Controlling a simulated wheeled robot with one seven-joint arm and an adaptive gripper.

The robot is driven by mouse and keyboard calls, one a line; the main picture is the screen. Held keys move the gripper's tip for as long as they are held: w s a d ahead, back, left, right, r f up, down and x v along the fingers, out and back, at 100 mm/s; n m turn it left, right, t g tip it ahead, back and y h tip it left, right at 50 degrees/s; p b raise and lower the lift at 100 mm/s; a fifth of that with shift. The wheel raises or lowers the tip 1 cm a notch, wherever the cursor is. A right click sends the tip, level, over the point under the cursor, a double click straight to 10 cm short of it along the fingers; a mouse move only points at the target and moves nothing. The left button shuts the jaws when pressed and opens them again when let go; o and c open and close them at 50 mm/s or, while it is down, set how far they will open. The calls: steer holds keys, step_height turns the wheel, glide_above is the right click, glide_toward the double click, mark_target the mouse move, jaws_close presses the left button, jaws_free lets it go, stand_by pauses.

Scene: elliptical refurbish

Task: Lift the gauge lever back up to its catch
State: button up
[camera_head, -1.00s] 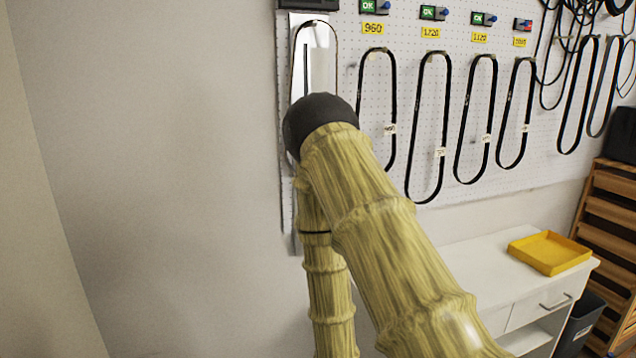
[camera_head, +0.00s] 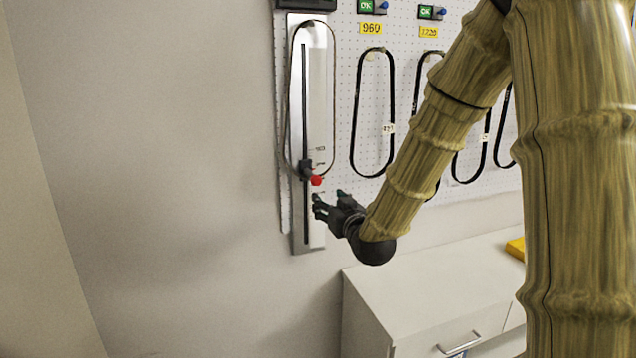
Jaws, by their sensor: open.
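The gauge (camera_head: 321,228) is a tall pale metal plate on the wall with a dark vertical slot. Its lever (camera_head: 316,181) has a red knob on a black slider, low on the slot. A thin dark belt (camera_head: 333,100) loops around the gauge from near the top down to the slider. My gripper (camera_head: 317,205) is open and empty, just below and slightly right of the red knob, its fingers pointing left toward the plate. I cannot tell whether it touches the lever. The catch is not clearly distinguishable.
Black belts (camera_head: 352,120) hang on the white pegboard to the right, under small boxes with green OK displays (camera_head: 366,6) and yellow number labels. A white cabinet (camera_head: 420,285) stands below right. The wall left of the gauge is clear.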

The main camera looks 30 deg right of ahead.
mark_target(318, 181)
steer(key=shift+d+r+p+x, duration=0.15)
steer(key=shift+r+p+x, duration=0.4)
steer(key=shift+x, duration=1.25)
steer(key=shift+d+r+p+x, duration=0.2)
steer(key=shift+p+x, duration=0.65)
steer(key=shift+x, duration=1)
steer(key=shift+d+r+p+x, duration=0.1)
steer(key=shift+r+p+x, duration=0.45)
steer(key=shift+x, duration=1.25)
steer(key=shift+f, duration=0.15)
jaws_close()
